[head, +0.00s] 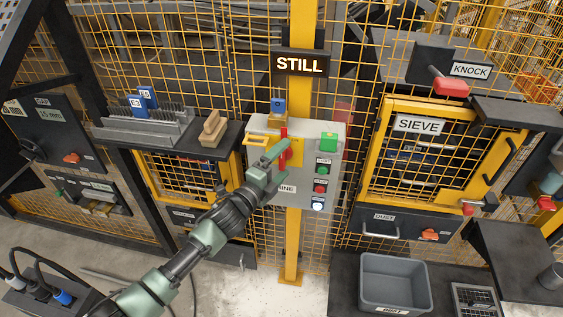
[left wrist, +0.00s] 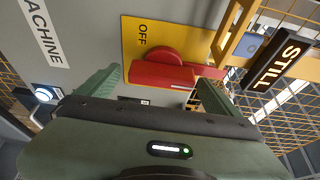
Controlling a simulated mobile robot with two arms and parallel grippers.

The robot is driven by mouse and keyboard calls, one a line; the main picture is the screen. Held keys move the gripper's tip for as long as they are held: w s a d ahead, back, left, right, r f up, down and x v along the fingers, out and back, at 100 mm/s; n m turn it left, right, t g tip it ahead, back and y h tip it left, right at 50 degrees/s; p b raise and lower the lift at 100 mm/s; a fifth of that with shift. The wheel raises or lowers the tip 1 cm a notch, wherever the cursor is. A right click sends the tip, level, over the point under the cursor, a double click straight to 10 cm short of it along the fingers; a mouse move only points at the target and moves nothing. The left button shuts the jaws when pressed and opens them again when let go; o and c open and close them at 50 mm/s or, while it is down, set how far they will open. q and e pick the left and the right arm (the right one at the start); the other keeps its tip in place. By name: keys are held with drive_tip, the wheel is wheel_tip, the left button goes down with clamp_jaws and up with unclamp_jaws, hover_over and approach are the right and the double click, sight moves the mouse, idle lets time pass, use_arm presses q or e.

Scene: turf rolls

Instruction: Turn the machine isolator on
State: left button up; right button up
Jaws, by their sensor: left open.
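The machine isolator is a red rotary handle (head: 284,145) on a yellow plate (left wrist: 142,32), fixed to the front of a grey control box (head: 326,192). In the left wrist view the red handle (left wrist: 165,72) lies across the plate, with the word OFF beside it. My left gripper (head: 268,163) is open in front of the isolator. In the left wrist view its two green fingers stand either side of the handle; whether they touch it I cannot tell. My right gripper is not in view.
A lit STILL sign (head: 300,64) hangs above the box. A blue tag or padlock (head: 278,105) sits on the box top. Push buttons (head: 320,188) line its right side. A shelf with a wooden block (head: 213,130) is left; the SIEVE cage door (head: 440,155) is right.

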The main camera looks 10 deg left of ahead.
use_arm(q)
drive_tip(key=b+v, duration=0.2)
drive_tip(key=v, duration=0.5)
drive_tip(key=shift+s, duration=0.4)
drive_tip(key=shift+a, duration=0.15)
